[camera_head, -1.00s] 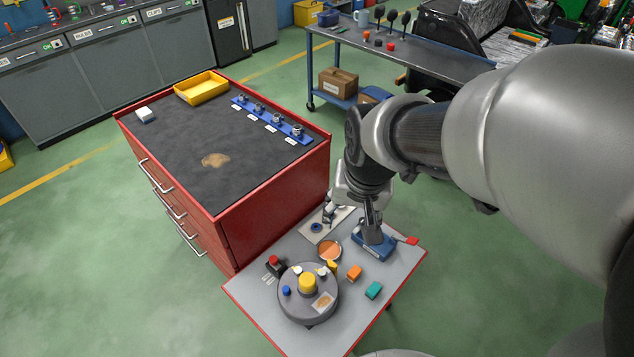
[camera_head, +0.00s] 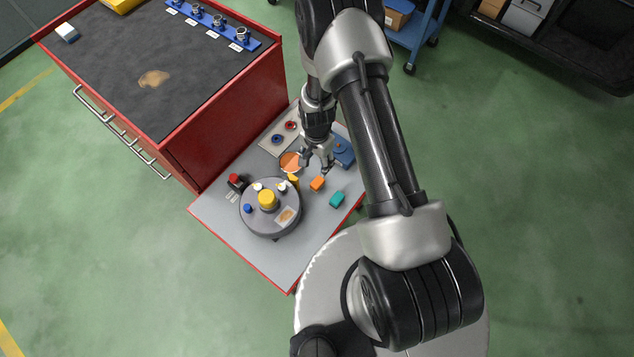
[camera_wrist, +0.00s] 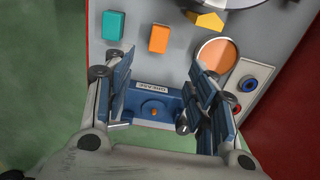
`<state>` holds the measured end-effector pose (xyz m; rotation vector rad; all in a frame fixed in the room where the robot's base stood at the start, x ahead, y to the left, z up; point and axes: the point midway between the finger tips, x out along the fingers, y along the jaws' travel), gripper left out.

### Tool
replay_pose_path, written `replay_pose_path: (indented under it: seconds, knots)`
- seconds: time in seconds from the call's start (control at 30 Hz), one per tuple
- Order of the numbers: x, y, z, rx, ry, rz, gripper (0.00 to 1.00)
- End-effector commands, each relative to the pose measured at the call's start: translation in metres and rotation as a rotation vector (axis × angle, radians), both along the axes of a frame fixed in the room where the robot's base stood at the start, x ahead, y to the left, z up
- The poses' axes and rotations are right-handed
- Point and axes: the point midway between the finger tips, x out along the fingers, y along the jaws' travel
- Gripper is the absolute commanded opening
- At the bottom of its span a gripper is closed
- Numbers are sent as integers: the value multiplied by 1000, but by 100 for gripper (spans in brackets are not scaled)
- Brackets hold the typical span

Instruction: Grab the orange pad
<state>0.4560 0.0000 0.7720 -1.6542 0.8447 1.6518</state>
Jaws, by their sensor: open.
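An orange block (camera_head: 317,184) lies on the grey side table, just in front of my gripper (camera_head: 316,166) in the head view. My gripper is open and empty, pointing down. In the wrist view the orange block (camera_wrist: 159,39) sits just beyond the gap between the spread fingers (camera_wrist: 158,64), with nothing between them and it. A teal block (camera_head: 337,199) lies beside it. A round orange disc (camera_head: 290,161) in a rimmed dish is left of the gripper; it also shows in the wrist view (camera_wrist: 215,56).
A blue labelled box (camera_head: 343,153) lies behind and right of the gripper. A grey round turntable (camera_head: 270,222) with a yellow hub and small pieces stands at the left. A plate with blue and red rings (camera_head: 277,139) lies behind. A red cabinet (camera_head: 235,120) borders the table.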

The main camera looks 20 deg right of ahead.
Motion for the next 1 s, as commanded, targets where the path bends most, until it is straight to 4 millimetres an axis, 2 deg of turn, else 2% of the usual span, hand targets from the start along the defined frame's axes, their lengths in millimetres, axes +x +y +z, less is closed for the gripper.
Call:
replay_pose_path:
  seconds: [0.1, 0.4, 0.5, 0.77, 1.0]
  knots:
    - [-2, 0, -30, 0, 4, 1, 52]
    - [-1, 0, -91, 0, 2, 2, 52]
    - [-1, 0, -102, 0, 1, 2, 52]
    - [-2, 0, -116, 0, 2, 3, 52]
    - [-3, 0, -152, 0, 2, 3, 52]
